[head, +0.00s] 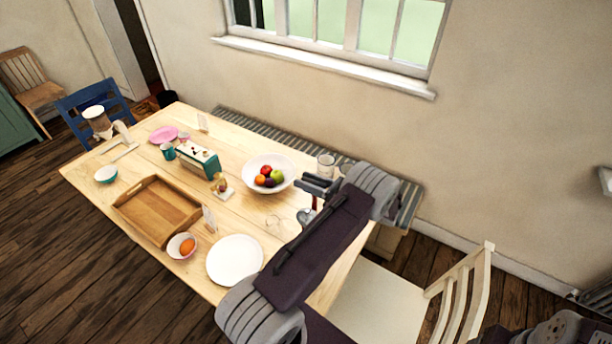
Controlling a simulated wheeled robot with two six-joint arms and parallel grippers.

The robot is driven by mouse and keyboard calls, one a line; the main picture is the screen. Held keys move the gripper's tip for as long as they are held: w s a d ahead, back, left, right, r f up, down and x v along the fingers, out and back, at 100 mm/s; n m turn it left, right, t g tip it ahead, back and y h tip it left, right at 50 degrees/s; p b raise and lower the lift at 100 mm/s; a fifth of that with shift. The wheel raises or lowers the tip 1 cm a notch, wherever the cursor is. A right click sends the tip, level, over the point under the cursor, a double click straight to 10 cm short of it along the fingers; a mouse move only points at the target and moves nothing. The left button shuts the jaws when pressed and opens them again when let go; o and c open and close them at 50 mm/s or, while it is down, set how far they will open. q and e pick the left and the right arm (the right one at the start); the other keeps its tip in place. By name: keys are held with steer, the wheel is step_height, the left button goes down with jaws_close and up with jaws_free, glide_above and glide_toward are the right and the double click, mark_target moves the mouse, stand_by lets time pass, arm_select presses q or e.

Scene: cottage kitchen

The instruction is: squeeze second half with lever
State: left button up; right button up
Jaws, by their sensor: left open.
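My left gripper (316,184) is open above the right end of the wooden table (120,175). My left forearm crosses in front of that part of the table. Just below the gripper, a small grey metal object with a red part (306,216) shows partly; it may be the lever juicer, but the arm hides most of it. I cannot tell whether the gripper touches it. No lever or cut half shows clearly. A white bowl (174,251) holds an orange fruit (187,246) at the near edge. My right gripper is not in view.
A clear glass (273,223) and a white plate (235,260) are left of my arm. A cream chair (378,302) is at the right.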

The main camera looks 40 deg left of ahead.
arm_select(q)
steer(key=shift+a, duration=0.15)
jaws_close()
stand_by(1.4)
